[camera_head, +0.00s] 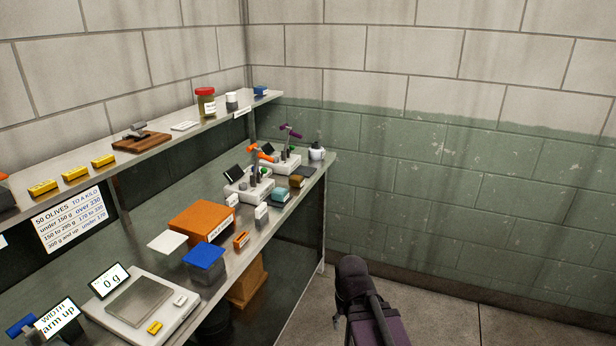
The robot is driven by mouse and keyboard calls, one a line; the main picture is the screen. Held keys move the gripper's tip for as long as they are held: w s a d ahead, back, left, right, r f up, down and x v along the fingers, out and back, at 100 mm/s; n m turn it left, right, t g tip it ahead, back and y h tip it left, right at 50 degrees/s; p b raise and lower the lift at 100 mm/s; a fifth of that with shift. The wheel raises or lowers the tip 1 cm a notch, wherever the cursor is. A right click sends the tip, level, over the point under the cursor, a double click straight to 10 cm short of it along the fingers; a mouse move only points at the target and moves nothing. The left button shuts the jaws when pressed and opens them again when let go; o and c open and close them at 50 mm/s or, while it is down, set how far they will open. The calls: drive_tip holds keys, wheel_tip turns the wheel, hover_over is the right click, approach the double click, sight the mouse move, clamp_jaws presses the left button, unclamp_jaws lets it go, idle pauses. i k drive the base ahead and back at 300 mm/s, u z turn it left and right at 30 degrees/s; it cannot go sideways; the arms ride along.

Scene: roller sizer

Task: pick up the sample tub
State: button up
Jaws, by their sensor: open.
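I cannot tell for certain which thing is the sample tub. A squarish grey container with a blue top (205,256) stands near the front edge of the bench, right of the scale. A small teal container (280,196) sits farther back along the bench, near its front edge. A dark, rounded part of my arm shows at the bottom centre, off the bench's front side over the floor. My gripper and its fingers do not show, and nothing on the bench is touched by my arm.
A scale reading 0 g (140,303) stands at the near end of the bench (262,256). The upper shelf (165,138) holds a red-lidded jar (206,103). Floor right of the bench is clear.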

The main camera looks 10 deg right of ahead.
sight(295, 180)
drive_tip(key=z, duration=0.15)
drive_tip(key=i, duration=1.35)
drive_tip(key=u, duration=0.35)
